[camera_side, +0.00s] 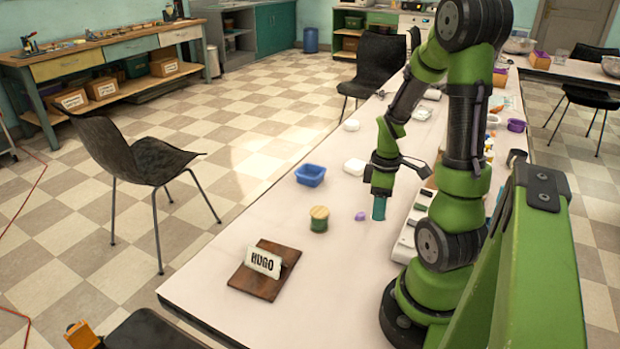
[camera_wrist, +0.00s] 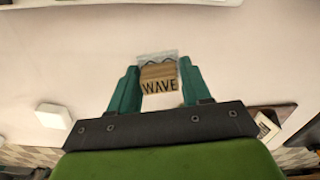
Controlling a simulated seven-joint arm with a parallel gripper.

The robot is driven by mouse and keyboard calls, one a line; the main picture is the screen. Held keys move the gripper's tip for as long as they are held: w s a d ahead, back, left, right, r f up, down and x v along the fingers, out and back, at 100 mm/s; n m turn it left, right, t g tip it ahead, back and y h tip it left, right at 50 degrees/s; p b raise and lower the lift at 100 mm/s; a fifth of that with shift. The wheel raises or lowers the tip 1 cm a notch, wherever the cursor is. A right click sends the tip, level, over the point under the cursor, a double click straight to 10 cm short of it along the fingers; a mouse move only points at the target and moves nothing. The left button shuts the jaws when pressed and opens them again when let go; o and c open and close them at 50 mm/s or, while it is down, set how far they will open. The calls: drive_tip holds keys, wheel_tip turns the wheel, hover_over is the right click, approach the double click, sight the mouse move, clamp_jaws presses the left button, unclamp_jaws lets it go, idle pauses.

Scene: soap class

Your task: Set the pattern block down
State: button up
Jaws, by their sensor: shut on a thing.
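The pattern block (camera_wrist: 159,85) is between my fingers in the wrist view. It has a tan band, the dark letters "WAVE" on a pale face, and a greyish top part with a dark zigzag line. My gripper (camera_wrist: 159,88) has teal fingers shut on the block's left and right sides. In the side view my gripper (camera_side: 379,208) points down over the white table (camera_side: 245,240), right of a small purple object. The block cannot be made out in that view, and I cannot tell whether it touches the table.
A small purple object (camera_side: 360,216) and a green jar with a wooden lid (camera_side: 319,219) are left of my gripper. A blue tub (camera_side: 310,175) and a white block (camera_side: 355,166) stand farther back. A "HUGO" card (camera_side: 263,262) is on a brown board (camera_side: 257,284).

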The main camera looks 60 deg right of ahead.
drive_tip(key=w+r+m, duration=0.1)
drive_tip(key=w+r, duration=0.2)
drive_tip(key=w, duration=1.2)
drive_tip(key=m, duration=0.1)
hover_over(279, 213)
wheel_tip(279, 213, down, 4)
drive_tip(key=shift+r, duration=0.2)
drive_tip(key=shift+f, duration=2.1)
drive_tip(key=shift+f, duration=0.15)
drive_tip(key=o, duration=1)
drive_tip(key=shift+o, duration=0.2)
